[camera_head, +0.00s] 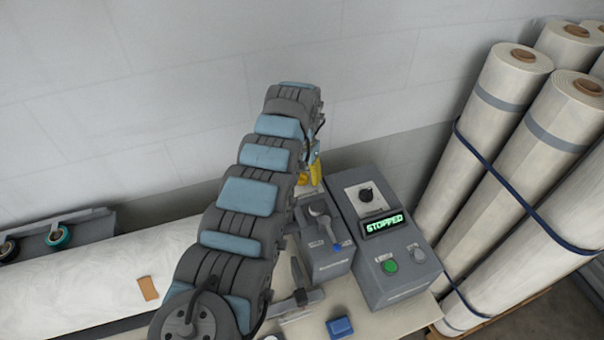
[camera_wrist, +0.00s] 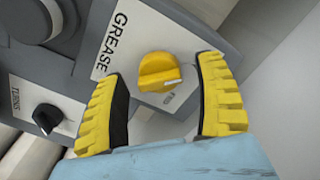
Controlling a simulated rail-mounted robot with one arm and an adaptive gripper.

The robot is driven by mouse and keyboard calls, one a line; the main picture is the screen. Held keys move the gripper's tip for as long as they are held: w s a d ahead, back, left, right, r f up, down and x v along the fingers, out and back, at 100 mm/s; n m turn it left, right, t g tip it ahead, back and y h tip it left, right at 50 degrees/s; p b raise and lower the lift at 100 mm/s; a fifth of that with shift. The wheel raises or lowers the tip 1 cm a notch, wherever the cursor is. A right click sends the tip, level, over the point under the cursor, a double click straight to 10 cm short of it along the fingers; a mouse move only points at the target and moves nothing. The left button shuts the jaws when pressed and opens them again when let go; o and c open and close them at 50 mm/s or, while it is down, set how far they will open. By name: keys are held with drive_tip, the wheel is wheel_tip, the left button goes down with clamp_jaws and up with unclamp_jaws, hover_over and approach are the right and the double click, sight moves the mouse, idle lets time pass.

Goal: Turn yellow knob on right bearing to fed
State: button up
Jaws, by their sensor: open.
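The yellow knob (camera_wrist: 160,72) sits on a white plate (camera_wrist: 128,40) marked GREASE in the wrist view. A white mark on the knob points toward small lettering on the plate, which is too small to read surely. My gripper (camera_wrist: 160,92) is open, with one yellow-ribbed finger on each side of the knob and a visible gap to it. In the head view my arm hides most of the bearing, and a bit of yellow (camera_head: 303,179) shows beside my gripper (camera_head: 315,168).
A black knob (camera_wrist: 47,118) marked TURNS is at the left in the wrist view. A control box with a STOPPED display (camera_head: 384,224) and a grey box with a blue-tipped lever (camera_head: 325,228) stand close by. Tall strapped rolls (camera_head: 500,110) stand at right.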

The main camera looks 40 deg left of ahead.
drive_tip(key=c, duration=1.2)
drive_tip(key=shift+m, duration=0.3)
drive_tip(key=m, duration=0.8)
drive_tip(key=shift+f+m, duration=0.1)
drive_tip(key=shift+m, duration=0.2)
drive_tip(key=m, duration=0.4)
drive_tip(key=shift+b, duration=0.3)
drive_tip(key=m+b, duration=0.1)
drive_tip(key=m, duration=0.3)
drive_tip(key=shift+m, duration=0.4)
